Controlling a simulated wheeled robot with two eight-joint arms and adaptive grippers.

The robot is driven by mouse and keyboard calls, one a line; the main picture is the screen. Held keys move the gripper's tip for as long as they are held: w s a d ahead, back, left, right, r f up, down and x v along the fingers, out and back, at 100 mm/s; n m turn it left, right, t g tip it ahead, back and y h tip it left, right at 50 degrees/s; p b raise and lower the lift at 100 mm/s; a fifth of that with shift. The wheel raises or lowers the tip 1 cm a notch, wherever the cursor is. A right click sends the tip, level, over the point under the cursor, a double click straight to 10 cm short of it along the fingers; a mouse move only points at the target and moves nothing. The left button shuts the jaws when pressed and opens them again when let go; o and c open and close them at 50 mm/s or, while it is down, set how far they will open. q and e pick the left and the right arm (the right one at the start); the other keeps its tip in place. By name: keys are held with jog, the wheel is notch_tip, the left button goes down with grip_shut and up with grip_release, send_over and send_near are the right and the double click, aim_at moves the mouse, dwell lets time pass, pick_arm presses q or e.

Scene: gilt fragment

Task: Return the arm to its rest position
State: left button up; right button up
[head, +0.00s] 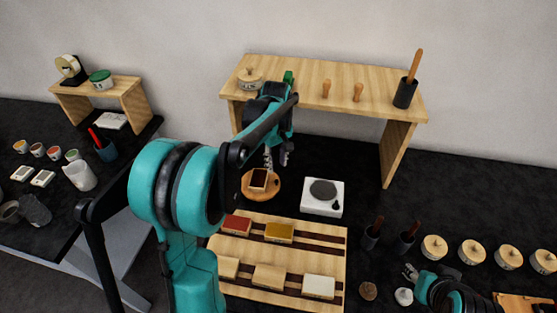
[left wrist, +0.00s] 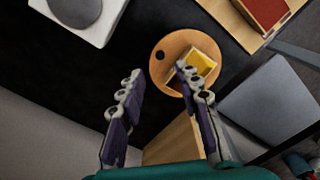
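My left arm reaches up from the bottom of the head view, and its gripper (head: 277,157) is over the dark table near a round wooden board (head: 273,191). In the left wrist view the left gripper (left wrist: 160,73) has its two fingers well apart with nothing between them. The round board (left wrist: 172,50) lies beyond the fingertips and carries a small block (left wrist: 202,62), yellow on one face there.
A wooden shelf (head: 330,77) stands behind the left gripper, holding a lidded pot, pegs and a black holder. A white hot plate (head: 322,197) is right of the board. A wooden rack (head: 335,255) with several coloured blocks is in front. Lidded jars (head: 472,251) line the right.

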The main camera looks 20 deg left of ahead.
pick_arm(q)
jog(key=s+d+r+m+t, duration=0.1)
jog(key=s+d+m+t, duration=0.2)
jog(key=s, duration=0.7)
jog(key=s+d+r+m+t, duration=0.1)
jog(key=s+d+m+t, duration=0.3)
jog(key=s+m, duration=0.5)
jog(key=s+d, duration=0.1)
jog(key=d, duration=0.1)
jog(key=shift+d+r, duration=0.15)
jog(key=shift+d, duration=0.25)
jog(key=shift+s, duration=0.1)
